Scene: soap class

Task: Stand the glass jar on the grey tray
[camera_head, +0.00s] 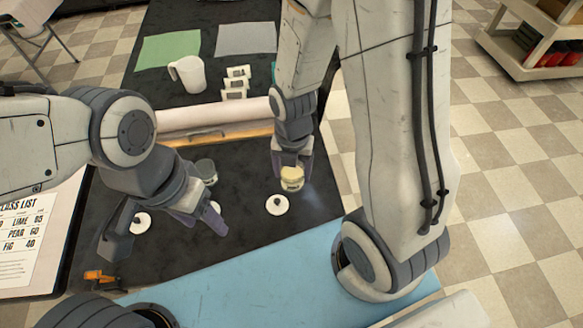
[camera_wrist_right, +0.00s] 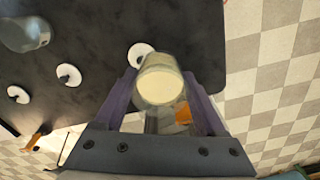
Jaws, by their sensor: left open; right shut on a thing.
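The glass jar (camera_head: 291,183) has pale cream contents and is held between the fingers of my right gripper (camera_head: 290,171), above the black table top. It also shows in the right wrist view (camera_wrist_right: 160,84), between both fingers (camera_wrist_right: 162,98). It looks roughly upright; its gap from the table is hard to tell. A flat grey rectangle (camera_head: 246,38), which looks like the grey tray, lies at the far right of the table with nothing on it. My left gripper (camera_head: 165,232) is open and empty over the near left of the table.
A darker jar (camera_head: 205,170) stands behind my left gripper. White knobbed lids (camera_head: 277,204) lie on the near table. A long pale roll on a wooden ledge (camera_head: 215,117) crosses mid-table. Beyond are a white jug (camera_head: 188,74), small white frames (camera_head: 236,83) and a green mat (camera_head: 168,49).

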